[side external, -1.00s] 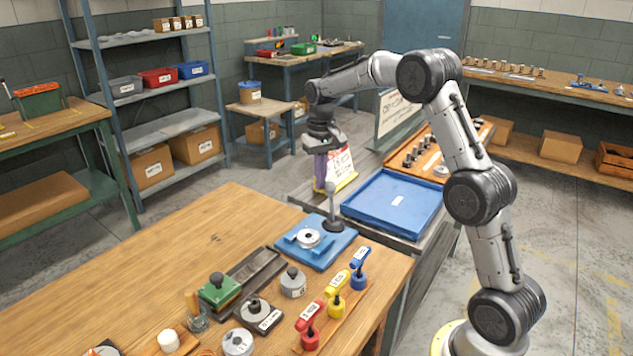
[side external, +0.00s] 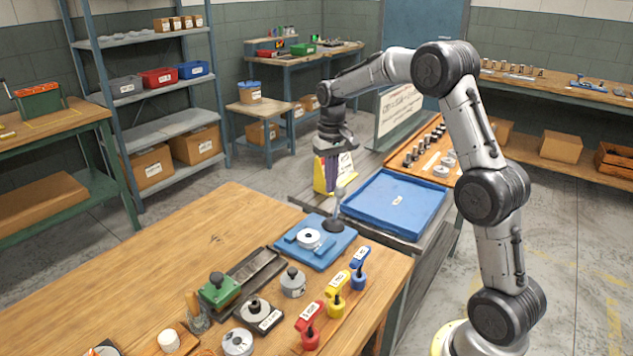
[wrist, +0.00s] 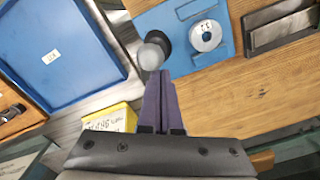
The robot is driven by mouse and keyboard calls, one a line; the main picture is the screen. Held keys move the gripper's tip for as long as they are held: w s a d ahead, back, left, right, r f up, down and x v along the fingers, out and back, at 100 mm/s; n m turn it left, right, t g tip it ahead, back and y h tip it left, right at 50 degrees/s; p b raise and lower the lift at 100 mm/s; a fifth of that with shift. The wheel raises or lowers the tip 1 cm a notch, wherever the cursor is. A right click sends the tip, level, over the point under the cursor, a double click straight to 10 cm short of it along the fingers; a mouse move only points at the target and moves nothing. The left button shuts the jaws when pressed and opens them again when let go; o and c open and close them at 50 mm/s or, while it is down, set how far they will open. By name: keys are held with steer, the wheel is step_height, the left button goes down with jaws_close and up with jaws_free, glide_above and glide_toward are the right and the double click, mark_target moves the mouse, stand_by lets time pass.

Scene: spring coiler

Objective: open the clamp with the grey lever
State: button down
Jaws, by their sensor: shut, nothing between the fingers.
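The clamp is a blue plate (side external: 325,252) at the table's far corner, with a pale ring-shaped part (side external: 308,238) on it. The ring, with a label, also shows in the wrist view (wrist: 206,36). The grey lever (side external: 337,207) rises from a dark round foot on the plate and seems to lean slightly right. Its round knob (wrist: 151,56) shows in the wrist view just beyond my fingertips. My gripper (side external: 332,188) is shut and empty, purple fingers pointing down beside the lever's top. I cannot tell whether they touch it.
A blue tray (side external: 397,232) lies right of the clamp. A yellow sign (side external: 322,180) stands behind my fingers. The table's left part is clear.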

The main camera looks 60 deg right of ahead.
steer(key=shift+s, duration=0.1)
steer(key=shift+s+f, duration=0.2)
steer(key=shift+s, duration=0.55)
steer(key=shift+w, duration=0.1)
step_height(320, 180, up, 8)
steer(key=w, duration=0.1)
steer(key=shift+f, duration=0.2)
stand_by(1.0)
